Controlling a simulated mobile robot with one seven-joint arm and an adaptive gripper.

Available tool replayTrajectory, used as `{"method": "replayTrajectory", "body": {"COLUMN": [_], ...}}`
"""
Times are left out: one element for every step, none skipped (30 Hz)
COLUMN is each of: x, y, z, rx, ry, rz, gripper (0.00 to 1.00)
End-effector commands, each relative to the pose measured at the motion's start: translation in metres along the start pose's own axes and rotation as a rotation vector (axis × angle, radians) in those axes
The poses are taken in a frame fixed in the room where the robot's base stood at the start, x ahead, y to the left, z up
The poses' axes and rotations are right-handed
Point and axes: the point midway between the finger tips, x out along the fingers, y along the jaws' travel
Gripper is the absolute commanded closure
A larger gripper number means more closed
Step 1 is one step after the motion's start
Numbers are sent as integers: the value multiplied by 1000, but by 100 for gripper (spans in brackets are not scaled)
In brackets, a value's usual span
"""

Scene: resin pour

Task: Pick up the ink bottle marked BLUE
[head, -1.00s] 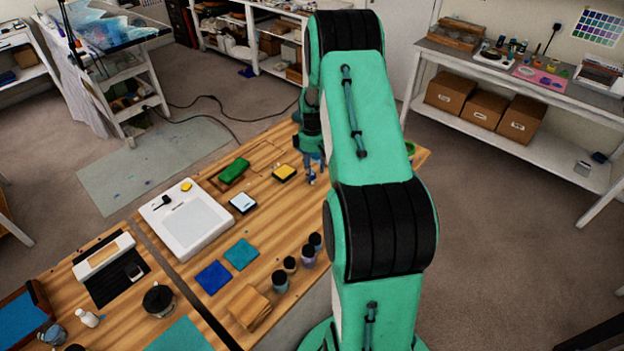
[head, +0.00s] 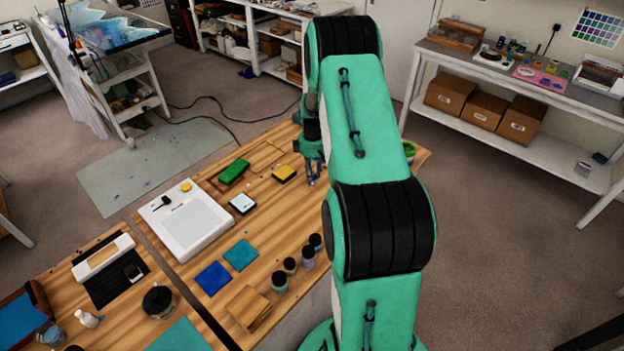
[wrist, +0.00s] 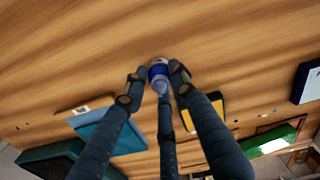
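A small bottle with a blue band and pale parts (wrist: 159,73) is between the fingertips of my gripper (wrist: 160,76) in the wrist view. The fingers stand close on either side of it, with a third finger in front. I cannot tell whether they press on it or leave a thin gap. No lettering is readable on it. In the head view my gripper (head: 313,180) is low over the far right part of the wooden table, and its fingers largely hide the bottle. I cannot tell whether the bottle rests on the table.
A yellow-topped pad (head: 285,173) and a green block (head: 234,171) lie left of my gripper. Several dark-capped jars (head: 308,257) stand nearer on the table (head: 267,212). A white flat device (head: 187,222) lies further left. Bare wood surrounds the bottle.

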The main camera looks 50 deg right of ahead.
Motion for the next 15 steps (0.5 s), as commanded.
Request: {"method": "replayTrajectory", "body": {"x": [0, 0, 0, 0, 0, 0, 0, 0, 0, 0, 0, -1, -1, -2, -3], "y": [0, 0, 0, 0, 0, 0, 0, 0, 0, 0, 0, 0, 0, 0, 0], "z": [0, 0, 0, 0, 0, 0, 0, 0, 0, 0, 0, 0, 0, 0, 0], "rx": [0, 0, 0, 0, 0, 0, 0, 0, 0, 0, 0, 0, 0, 0, 0], "ry": [0, 0, 0, 0, 0, 0, 0, 0, 0, 0, 0, 0, 0, 0, 0], "rz": [0, 0, 0, 0, 0, 0, 0, 0, 0, 0, 0, 0, 0, 0, 0], "gripper": [100, 100, 100, 100, 100, 100, 100, 100, 100, 100, 100, 100, 100, 100, 100]}}
